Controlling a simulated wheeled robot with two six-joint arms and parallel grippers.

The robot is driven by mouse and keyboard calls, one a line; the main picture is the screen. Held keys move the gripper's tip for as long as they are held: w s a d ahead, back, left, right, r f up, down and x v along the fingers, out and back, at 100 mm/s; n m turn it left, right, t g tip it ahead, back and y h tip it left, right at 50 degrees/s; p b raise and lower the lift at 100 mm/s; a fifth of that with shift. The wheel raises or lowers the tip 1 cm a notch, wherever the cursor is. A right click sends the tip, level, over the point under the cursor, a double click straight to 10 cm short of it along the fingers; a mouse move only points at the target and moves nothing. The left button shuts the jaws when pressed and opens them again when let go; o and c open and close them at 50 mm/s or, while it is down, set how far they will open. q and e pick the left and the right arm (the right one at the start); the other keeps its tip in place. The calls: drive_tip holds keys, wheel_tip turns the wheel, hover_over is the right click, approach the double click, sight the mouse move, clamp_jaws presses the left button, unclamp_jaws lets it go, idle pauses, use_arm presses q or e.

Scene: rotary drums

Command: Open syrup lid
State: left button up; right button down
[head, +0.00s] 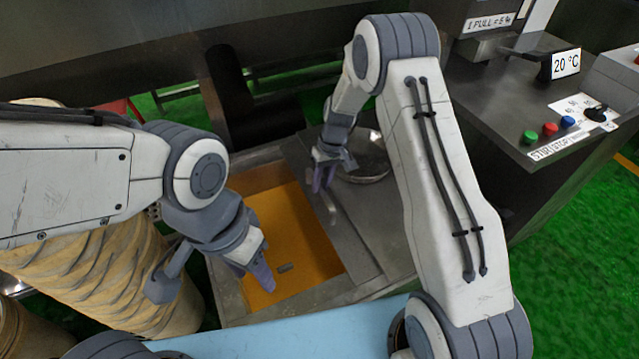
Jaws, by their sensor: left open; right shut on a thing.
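The syrup tank (222,285) is a metal basin with its left part uncovered, showing orange syrup (300,240). The syrup lid (362,240) is a flat grey metal plate over the right part of the tank. Its bar handle (331,208) stands near the lid's left edge. My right gripper (323,180) is shut on the handle, though its fingertips partly hide the grip. My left gripper (264,280) is open and empty above the left front part of the syrup.
A round metal pan or cover (368,165) sits behind the lid. A light blue surface (300,332) lies in front.

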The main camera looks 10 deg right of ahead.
drive_tip(key=c, duration=0.7)
unclamp_jaws()
drive_tip(key=r, duration=0.3)
drive_tip(key=d+r, duration=0.1)
drive_tip(key=r, duration=0.3)
drive_tip(key=d+r, duration=0.1)
drive_tip(key=r, duration=0.2)
drive_tip(key=shift+w+r, duration=0.15)
drive_tip(key=shift+w, duration=0.1)
drive_tip(key=shift+r, duration=0.1)
